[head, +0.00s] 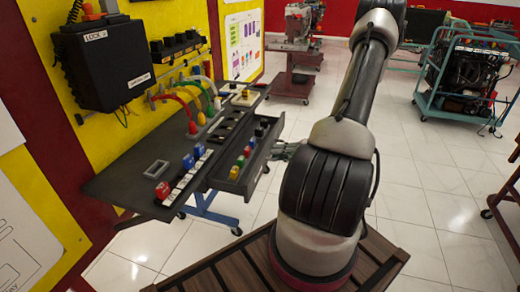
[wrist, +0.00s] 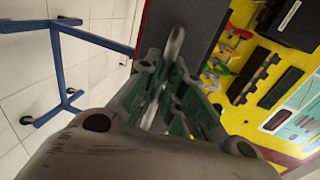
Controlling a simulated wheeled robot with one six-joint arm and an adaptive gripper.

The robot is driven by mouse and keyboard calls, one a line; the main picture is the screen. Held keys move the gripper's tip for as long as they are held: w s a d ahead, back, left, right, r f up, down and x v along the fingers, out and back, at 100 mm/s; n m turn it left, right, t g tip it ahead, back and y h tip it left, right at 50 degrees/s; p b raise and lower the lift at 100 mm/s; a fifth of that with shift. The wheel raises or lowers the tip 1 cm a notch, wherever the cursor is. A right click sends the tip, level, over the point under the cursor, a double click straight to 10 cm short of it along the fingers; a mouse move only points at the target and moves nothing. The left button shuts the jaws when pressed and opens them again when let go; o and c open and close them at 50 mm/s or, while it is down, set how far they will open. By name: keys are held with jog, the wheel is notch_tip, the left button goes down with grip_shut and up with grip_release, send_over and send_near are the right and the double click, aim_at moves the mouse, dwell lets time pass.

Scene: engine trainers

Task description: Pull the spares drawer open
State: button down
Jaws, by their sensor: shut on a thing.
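The spares drawer (head: 262,160) juts out from the right side of the dark workbench, pulled open. Several small coloured parts show inside it. My gripper (head: 285,151) is at the drawer's outer face, beyond my own arm, and partly hidden by it. In the wrist view, my gripper (wrist: 168,65) is shut on the metal bar handle (wrist: 178,38). The dark drawer front (wrist: 203,28) lies just beyond the handle. The head view does not show the grip clearly.
The workbench top (head: 130,176) holds a row of coloured blocks (head: 188,172) and a small grey frame (head: 156,168). Its blue wheeled stand (head: 212,212) is below. A yellow wall panel carries a black box (head: 105,65) and hoses.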

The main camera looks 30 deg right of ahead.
jog(key=shift+f+v, duration=0.15)
jog(key=shift+v, duration=0.55)
jog(key=shift+f+v, duration=0.15)
jog(key=shift+v, duration=0.5)
jog(key=c, duration=1.5)
grip_release()
jog(key=v, duration=1.2)
jog(key=shift+f, duration=0.1)
